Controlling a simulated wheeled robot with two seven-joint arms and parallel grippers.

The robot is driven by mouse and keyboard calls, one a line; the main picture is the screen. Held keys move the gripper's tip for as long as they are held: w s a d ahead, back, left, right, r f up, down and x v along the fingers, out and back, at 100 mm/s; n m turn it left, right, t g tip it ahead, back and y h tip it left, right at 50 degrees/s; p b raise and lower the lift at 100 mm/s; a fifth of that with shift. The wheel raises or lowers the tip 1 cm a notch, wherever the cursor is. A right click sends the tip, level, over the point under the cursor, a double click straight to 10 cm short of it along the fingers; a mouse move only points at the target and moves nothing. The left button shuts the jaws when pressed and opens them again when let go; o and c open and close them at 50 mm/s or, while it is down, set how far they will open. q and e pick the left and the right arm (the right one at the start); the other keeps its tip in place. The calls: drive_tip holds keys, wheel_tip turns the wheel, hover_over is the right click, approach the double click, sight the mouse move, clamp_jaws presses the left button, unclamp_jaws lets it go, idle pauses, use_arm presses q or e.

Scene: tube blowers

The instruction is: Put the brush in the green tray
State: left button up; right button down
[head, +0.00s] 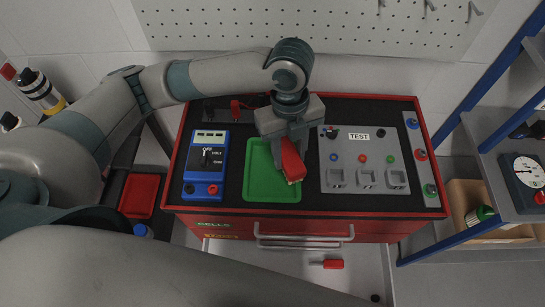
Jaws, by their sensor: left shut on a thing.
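The brush (292,160) is a red block-like piece with a pale tan edge at its lower end. My left gripper (286,151) is shut on it, pointing down over the right part of the green tray (264,190). The tray lies flat on the black top of the red cabinet, and no other object shows in it. The brush's lower end overlaps the tray's right rim in the head view; I cannot tell whether it touches the tray. My right gripper is not in view.
A blue meter (206,160) stands left of the tray. A grey test panel (362,160) with switches lies close on its right. An open drawer below holds a red-handled tool (327,264). A red tray (140,196) is at the left, blue-framed shelves (487,140) at the right.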

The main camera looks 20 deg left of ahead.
use_arm(q)
drive_tip(key=a, duration=0.1)
drive_tip(key=a+f, duration=0.2)
drive_tip(key=a, duration=0.1)
drive_tip(key=shift+w+a+f+p, duration=0.1)
drive_tip(key=shift+w+f+p, duration=0.15)
drive_tip(key=shift+p, duration=0.15)
drive_tip(key=shift+f+p, duration=0.65)
drive_tip(key=shift+f, duration=1.35)
drive_tip(key=shift+f, duration=0.15)
drive_tip(key=o, duration=1.1)
